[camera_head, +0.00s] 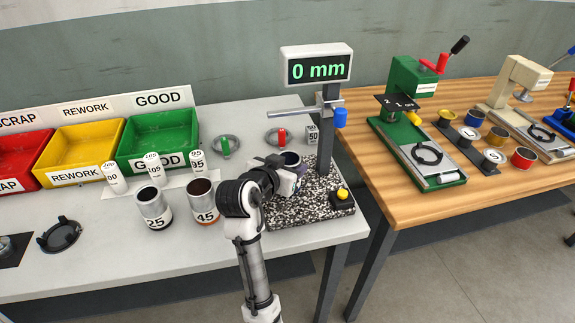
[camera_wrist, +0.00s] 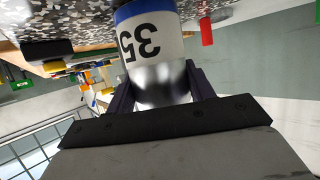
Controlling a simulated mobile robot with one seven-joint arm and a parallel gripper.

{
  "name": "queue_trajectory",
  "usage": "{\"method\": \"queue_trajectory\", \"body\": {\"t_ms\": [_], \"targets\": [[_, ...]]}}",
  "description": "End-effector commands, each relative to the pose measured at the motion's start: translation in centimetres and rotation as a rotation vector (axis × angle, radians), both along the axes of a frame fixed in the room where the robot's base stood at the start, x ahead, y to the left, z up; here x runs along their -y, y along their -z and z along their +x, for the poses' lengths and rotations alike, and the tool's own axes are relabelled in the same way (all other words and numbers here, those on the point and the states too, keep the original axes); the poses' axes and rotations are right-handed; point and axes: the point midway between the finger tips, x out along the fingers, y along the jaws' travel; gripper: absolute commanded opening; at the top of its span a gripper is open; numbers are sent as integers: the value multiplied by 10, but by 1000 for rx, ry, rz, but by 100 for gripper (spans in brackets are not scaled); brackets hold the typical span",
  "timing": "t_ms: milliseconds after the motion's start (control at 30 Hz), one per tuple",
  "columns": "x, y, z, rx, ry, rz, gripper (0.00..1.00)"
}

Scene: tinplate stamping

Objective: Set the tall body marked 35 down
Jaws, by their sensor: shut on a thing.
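The tall body marked 35 (camera_wrist: 155,45) is silvery with a white band and a blue edge. It fills the top middle of the wrist view, its number upside down. My gripper (camera_wrist: 158,85) is shut on it, one dark finger on each side. In the head view my gripper (camera_head: 288,174) is over the speckled granite plate (camera_head: 285,212) of the height gauge.
The gauge's post (camera_head: 327,130) and display (camera_head: 317,67), reading 0 mm, stand behind. A yellow button (camera_head: 342,194) is at the right. Bodies marked 25 (camera_head: 154,207) and 45 (camera_head: 203,202) stand left, before red, yellow and green bins (camera_head: 160,138).

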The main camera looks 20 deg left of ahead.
Motion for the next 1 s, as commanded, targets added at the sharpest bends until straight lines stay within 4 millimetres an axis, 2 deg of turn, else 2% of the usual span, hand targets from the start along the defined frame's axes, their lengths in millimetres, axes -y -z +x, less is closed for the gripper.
{"method": "queue_trajectory", "body": {"t_ms": [67,100,233,633,767,1000], "targets": [[0,4,0,0,0,0,27],[0,3,0,0,0,0,57],[0,3,0,0,0,0,74],[-1,-3,-3,1,-1,0,75],[-4,-10,-22,3,-4,1,75],[-9,-31,-71,3,-3,2,75]]}}
